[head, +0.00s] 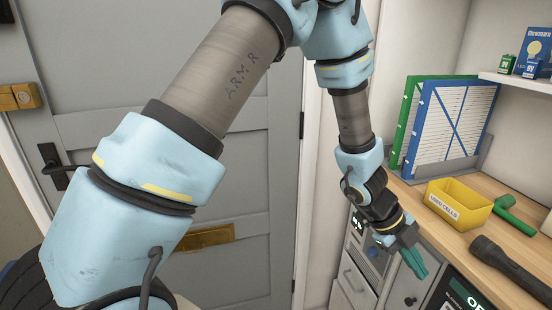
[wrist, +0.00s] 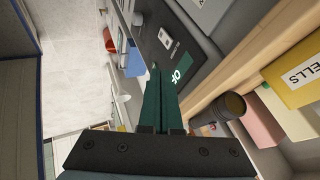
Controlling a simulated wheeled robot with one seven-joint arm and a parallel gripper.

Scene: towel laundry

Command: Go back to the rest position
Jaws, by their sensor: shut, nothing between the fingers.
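My gripper (head: 413,262) hangs at the lower right of the head view, its green fingers pointing down and to the right, in front of the cabinet fronts below the wooden counter. In the wrist view the green fingers of my gripper (wrist: 160,100) lie together with nothing between them. My arm crosses the head view from the lower left, bends at the top and comes down to the gripper. The gripper is apart from the things on the counter.
A dark panel with a green display (head: 465,297) sits below. A grey door (head: 255,170) stands behind my arm.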

